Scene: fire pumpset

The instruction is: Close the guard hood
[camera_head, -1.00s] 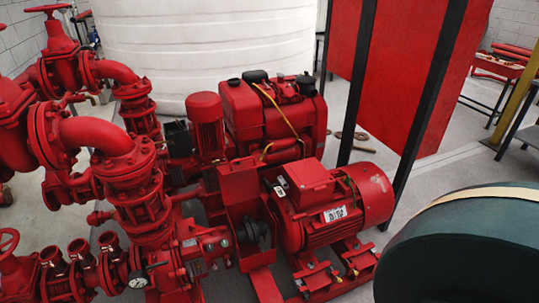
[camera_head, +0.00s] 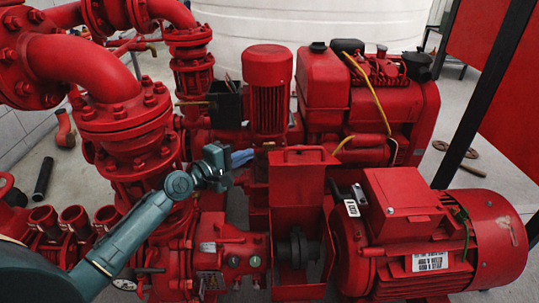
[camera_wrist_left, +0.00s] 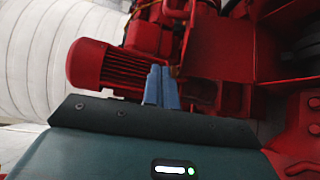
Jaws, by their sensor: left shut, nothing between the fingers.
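The guard hood (camera_head: 298,190) is a red sheet-metal box with a bar handle (camera_head: 304,150) on top. It stands raised between the pump and the motor, with the dark shaft coupling (camera_head: 297,249) exposed below it. My left gripper (camera_head: 243,157) is to the left of the hood's upper part, apart from the handle in the picture. Its blue fingers are shut and empty. In the left wrist view the fingers (camera_wrist_left: 161,88) point toward red machinery, and a large red plate (camera_wrist_left: 232,38) is beyond them at the right. My right gripper is not in view.
The red motor (camera_head: 425,225) stands right of the hood. The pump and flanged pipes (camera_head: 120,125) crowd the left, around my arm. An engine (camera_head: 370,105) and a finned motor (camera_head: 267,90) stand behind. A black post (camera_head: 480,95) rises at the right.

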